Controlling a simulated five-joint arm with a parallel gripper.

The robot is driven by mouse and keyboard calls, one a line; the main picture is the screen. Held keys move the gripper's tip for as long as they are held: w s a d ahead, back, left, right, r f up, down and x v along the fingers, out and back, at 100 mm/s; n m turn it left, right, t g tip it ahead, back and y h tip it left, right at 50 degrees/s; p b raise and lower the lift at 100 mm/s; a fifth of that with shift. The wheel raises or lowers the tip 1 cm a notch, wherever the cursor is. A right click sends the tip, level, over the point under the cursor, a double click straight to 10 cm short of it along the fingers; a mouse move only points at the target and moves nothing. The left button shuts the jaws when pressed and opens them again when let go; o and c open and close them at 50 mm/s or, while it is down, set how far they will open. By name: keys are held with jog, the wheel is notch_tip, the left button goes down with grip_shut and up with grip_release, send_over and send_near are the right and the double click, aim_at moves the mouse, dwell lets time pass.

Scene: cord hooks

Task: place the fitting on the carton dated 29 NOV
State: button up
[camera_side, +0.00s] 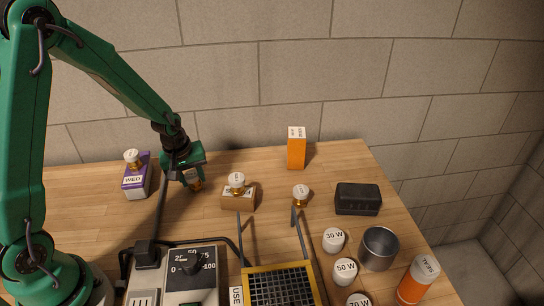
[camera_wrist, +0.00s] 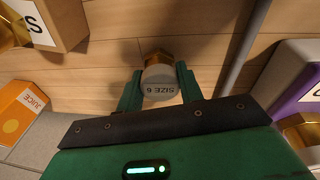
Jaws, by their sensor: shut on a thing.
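My gripper (camera_side: 184,170) is shut on a fitting with a brass base and a pale cap, marked SIZE 6 in the wrist view (camera_wrist: 160,82). In the side view the held fitting (camera_side: 195,184) is partly hidden by the jaws, between a purple box and a brown box. The orange carton (camera_side: 297,154) stands upright at the back, right of my gripper, with small print on its white top that I cannot read. It shows JUICE in the wrist view (camera_wrist: 22,113). No 29 NOV date is readable in either view.
The purple box (camera_side: 143,186), marked WED, and the brown box (camera_side: 230,202) each carry a brass-based piece. A similar piece (camera_side: 300,193) stands near a black case (camera_side: 358,200). A grey controller, mesh-topped unit and cup (camera_side: 379,250) occupy the front. Table around the orange carton is clear.

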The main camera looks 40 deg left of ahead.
aim_at(193, 172)
jog(key=shift+r, duration=0.1)
jog(key=shift+r, duration=0.5)
jog(key=v, duration=0.3)
jog(key=shift+w, duration=0.35)
jog(key=s+d+r, duration=0.4)
jog(key=d+r, duration=0.3)
jog(key=d, duration=0.3)
jog(key=shift+s+d+h, duration=0.25)
jog(key=shift+d+h, duration=0.05)
jog(key=shift+d, duration=0.1)
jog(key=shift+w, duration=0.1)
jog(key=w+d+r+m, duration=0.5)
jog(key=w+d+m, duration=0.1)
jog(key=w, duration=0.5)
jog(key=w+d+r+m, duration=0.6)
jog(key=w+d, duration=0.3)
jog(key=w, duration=0.2)
jog(key=shift+w+r+m+g, duration=0.25)
jog(key=shift+m+g, duration=0.05)
jog(key=shift+g, duration=0.1)
jog(key=shift+a, duration=0.1)
